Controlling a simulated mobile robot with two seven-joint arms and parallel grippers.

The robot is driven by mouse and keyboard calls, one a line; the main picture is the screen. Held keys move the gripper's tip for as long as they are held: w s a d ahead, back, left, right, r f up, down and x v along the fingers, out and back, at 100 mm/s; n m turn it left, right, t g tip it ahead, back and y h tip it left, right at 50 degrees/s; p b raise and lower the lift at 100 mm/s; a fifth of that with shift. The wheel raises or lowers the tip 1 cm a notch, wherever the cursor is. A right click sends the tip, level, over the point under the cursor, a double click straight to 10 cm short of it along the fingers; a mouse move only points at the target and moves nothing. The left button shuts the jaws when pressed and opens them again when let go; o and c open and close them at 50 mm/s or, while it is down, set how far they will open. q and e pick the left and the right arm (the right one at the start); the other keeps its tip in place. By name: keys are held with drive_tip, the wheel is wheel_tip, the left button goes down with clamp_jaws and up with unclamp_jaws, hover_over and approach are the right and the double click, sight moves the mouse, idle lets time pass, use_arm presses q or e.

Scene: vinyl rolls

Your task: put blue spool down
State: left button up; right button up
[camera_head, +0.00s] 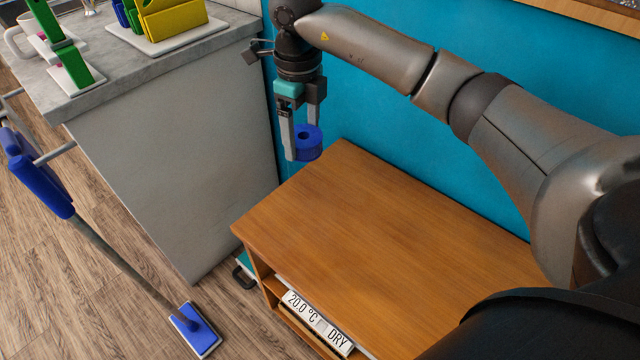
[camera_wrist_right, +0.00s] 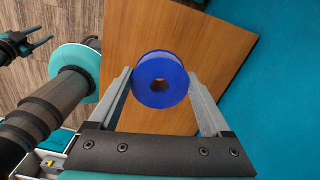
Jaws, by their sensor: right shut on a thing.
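The blue spool (camera_head: 308,142) is a short cylinder with a hole through its middle. My right gripper (camera_head: 300,150) is shut on it and holds it near the far left corner of the wooden cabinet top (camera_head: 370,220). In the right wrist view the spool (camera_wrist_right: 160,79) sits between the two fingers of my right gripper (camera_wrist_right: 163,90), with the wooden top behind it. The exact gap between spool and wood cannot be told.
The wooden top is bare. Labels show on the shelf (camera_head: 315,320) below its front edge. A grey counter (camera_head: 150,70) stands left with green and yellow holders (camera_head: 175,18). A blue-headed mop (camera_head: 195,330) leans on the floor. A teal wall (camera_head: 420,130) is behind.

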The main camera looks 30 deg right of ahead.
drive_tip(key=b, duration=0.5)
hover_over(306, 209)
wheel_tip(306, 209, down, 14)
drive_tip(key=shift+f, duration=0.1)
use_arm(q)
drive_tip(key=w+r+t+b, duration=0.1)
drive_tip(key=w+r, duration=0.3)
drive_tip(key=r, duration=0.9)
drive_tip(key=shift+d+r+t, duration=0.35)
drive_tip(key=shift+d+t, duration=0.1)
drive_tip(key=shift+t, duration=0.15)
use_arm(e)
drive_tip(key=shift+f, duration=2.1)
drive_tip(key=shift+f+b, duration=0.2)
drive_tip(key=shift+b, duration=0.15)
drive_tip(key=o, duration=1.6)
drive_tip(key=shift+c, duration=0.2)
use_arm(q)
drive_tip(key=shift+r, duration=0.1)
drive_tip(key=shift+r, duration=0.1)
use_arm(e)
drive_tip(key=shift+r, duration=0.2)
